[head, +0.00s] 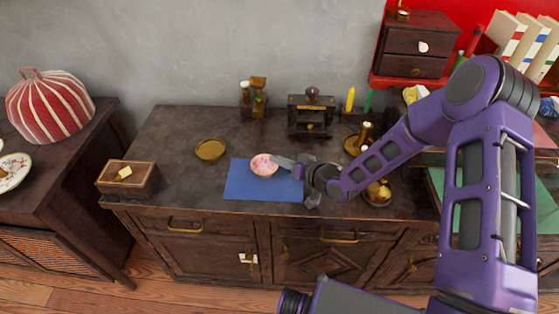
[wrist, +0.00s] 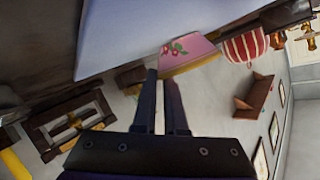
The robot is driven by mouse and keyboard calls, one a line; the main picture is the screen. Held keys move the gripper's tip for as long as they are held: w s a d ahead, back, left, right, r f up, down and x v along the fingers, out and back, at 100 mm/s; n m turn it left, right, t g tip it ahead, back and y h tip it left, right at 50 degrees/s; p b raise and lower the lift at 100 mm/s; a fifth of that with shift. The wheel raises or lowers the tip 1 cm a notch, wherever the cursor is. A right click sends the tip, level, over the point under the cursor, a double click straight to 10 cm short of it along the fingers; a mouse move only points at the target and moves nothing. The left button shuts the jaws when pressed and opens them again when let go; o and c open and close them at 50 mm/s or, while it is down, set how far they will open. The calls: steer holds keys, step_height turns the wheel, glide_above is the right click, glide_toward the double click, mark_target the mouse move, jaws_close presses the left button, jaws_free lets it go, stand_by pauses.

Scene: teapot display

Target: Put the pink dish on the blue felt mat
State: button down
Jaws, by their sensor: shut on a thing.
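The pink dish (head: 264,163), pale with a red floral pattern inside, is over the far middle part of the blue felt mat (head: 245,187). I cannot tell whether it rests on the mat or is held just above it. My gripper (head: 281,163) reaches in from the right and is shut on the dish's right rim. In the wrist view, the pink dish (wrist: 188,50) shows its flowered side at the tips of my gripper (wrist: 161,76), close to the pale blue mat (wrist: 135,32).
A brass plate (head: 210,149) lies behind and left of the mat. A wooden box (head: 128,179) stands at the cabinet's left end. A dark press-like device (head: 311,115) stands behind, and brass pieces (head: 378,192) stand to the right, under my arm. The mat's left part is bare.

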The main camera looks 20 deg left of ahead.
steer(key=c, duration=1)
jaws_free()
steer(key=shift+f, duration=0.1)
steer(key=shift+o, duration=0.2)
steer(key=shift+d+r, duration=0.15)
steer(key=shift+r, duration=0.05)
steer(key=p+v, duration=0.1)
steer(key=v, duration=1)
steer(key=shift+s+d+r+p, duration=0.1)
steer(key=shift+s+d+p, duration=0.1)
steer(key=shift+d+p, duration=0.1)
